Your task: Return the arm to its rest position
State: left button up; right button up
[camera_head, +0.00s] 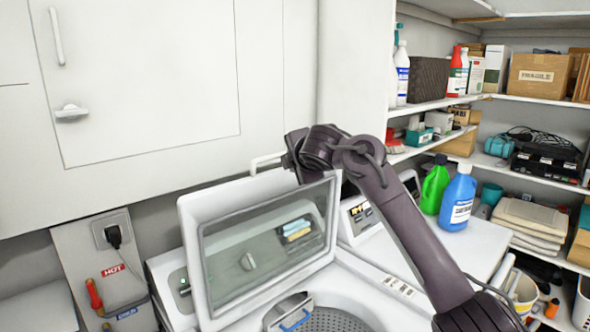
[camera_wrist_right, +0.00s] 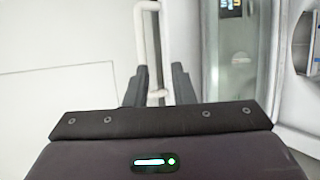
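My right arm comes in from the lower right in the head view, bent over the washing machine. My right gripper (camera_head: 288,162) is just above and behind the top edge of the raised lid (camera_head: 190,215), beside a white bar handle (camera_head: 262,160). In the right wrist view the two dark fingers of the gripper (camera_wrist_right: 158,86) stand apart. The white handle (camera_wrist_right: 140,35) shows between and beyond them; I cannot tell whether they touch it. My left gripper is out of view.
The open washing machine drum (camera_head: 335,320) is below the lid. A green bottle (camera_head: 435,186) and a blue bottle (camera_head: 457,200) stand right of my arm. Stocked shelves (camera_head: 530,98) fill the right side. A white cabinet door (camera_head: 150,80) covers the upper left.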

jog(key=shift+s+d+r, duration=0.1)
jog(key=shift+s+r, duration=0.05)
jog(key=shift+s, duration=0.15)
